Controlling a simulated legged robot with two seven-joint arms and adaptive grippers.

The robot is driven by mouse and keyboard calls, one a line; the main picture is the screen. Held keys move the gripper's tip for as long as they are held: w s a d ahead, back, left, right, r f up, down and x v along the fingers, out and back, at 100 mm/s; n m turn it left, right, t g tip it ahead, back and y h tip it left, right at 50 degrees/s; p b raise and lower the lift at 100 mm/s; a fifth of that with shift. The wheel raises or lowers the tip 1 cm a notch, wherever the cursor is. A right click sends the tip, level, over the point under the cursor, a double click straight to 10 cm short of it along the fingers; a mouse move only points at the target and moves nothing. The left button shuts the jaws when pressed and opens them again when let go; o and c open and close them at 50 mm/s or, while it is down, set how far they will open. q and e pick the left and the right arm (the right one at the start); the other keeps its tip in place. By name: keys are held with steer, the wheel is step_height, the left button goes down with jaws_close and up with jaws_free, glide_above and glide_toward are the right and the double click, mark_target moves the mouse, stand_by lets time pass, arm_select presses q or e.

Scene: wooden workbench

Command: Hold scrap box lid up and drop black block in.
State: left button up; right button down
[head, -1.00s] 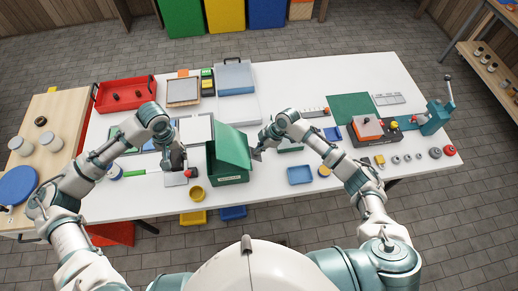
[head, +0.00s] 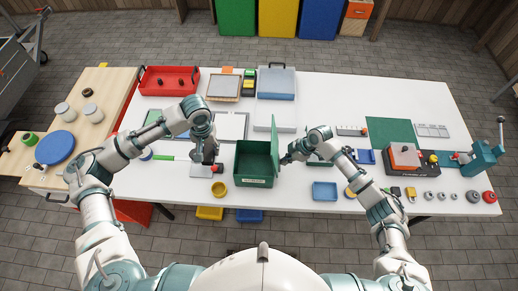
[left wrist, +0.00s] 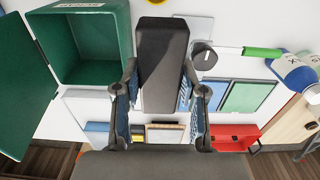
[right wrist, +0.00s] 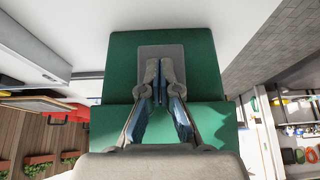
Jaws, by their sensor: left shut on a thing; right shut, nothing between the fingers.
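The green scrap box (head: 243,187) stands on the white table, and its empty-looking inside shows in the head view. Its green lid (head: 276,143) stands about upright at the right side of the box. My left gripper (head: 209,160) is just left of the box, shut on the black block (left wrist: 162,65), which lies between its fingers in the left wrist view. The green box (left wrist: 88,45) is beside the block there. My right gripper (head: 287,158) is shut and empty at the lid's outer side. In the right wrist view its fingertips are against or very near the lid (right wrist: 200,65).
A yellow cup (head: 218,189) stands left of the box front, by a grey plate with a red knob. A blue tray (head: 324,191) lies right of the box. A red tray (head: 168,80) and a blue-grey case (head: 276,83) are at the back.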

arm_select(q)
steer(key=w+d+f, duration=0.2)
steer(key=w+d, duration=0.1)
steer(key=d, duration=0.3)
steer(key=w+d+f, duration=0.2)
steer(key=d, duration=0.4)
step_height(320, 180, down, 6)
steer(key=shift+w+r, duration=0.15)
steer(key=shift+r, duration=0.1)
arm_select(e)
steer(key=shift+d, duration=0.35)
arm_select(q)
steer(key=shift+d, duration=0.1)
steer(key=o, duration=1.3)
step_height(320, 180, up, 12)
steer(key=shift+f, duration=0.1)
arm_select(e)
steer(key=shift+r, duration=0.1)
